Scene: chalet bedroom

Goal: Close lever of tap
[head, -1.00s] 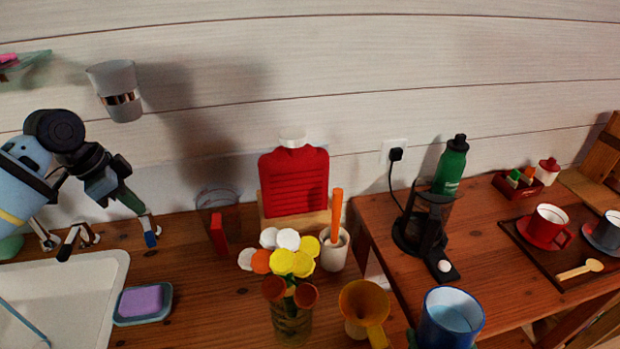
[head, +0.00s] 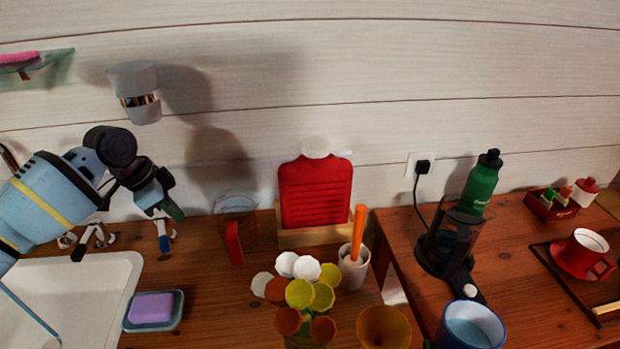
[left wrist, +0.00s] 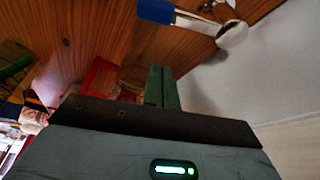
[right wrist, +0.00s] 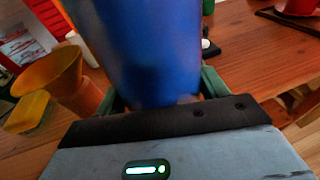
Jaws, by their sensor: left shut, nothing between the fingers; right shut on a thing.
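The tap stands at the back of the white sink at the left of the head view. It shows a chrome part with a blue-tipped lever (head: 164,240) and a black-tipped part (head: 83,250). The blue lever tip (left wrist: 156,11) and chrome body (left wrist: 232,34) also show at the top of the left wrist view. My left gripper (head: 174,210) is shut and empty, above and slightly right of the blue lever, apparently apart from it. My right gripper is shut on a blue cup (right wrist: 150,45), whose rim (head: 470,308) shows at the bottom right of the head view.
The sink (head: 85,285) has a soap dish (head: 152,326) beside it. A cup holder (head: 135,90) hangs on the wall above the arm.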

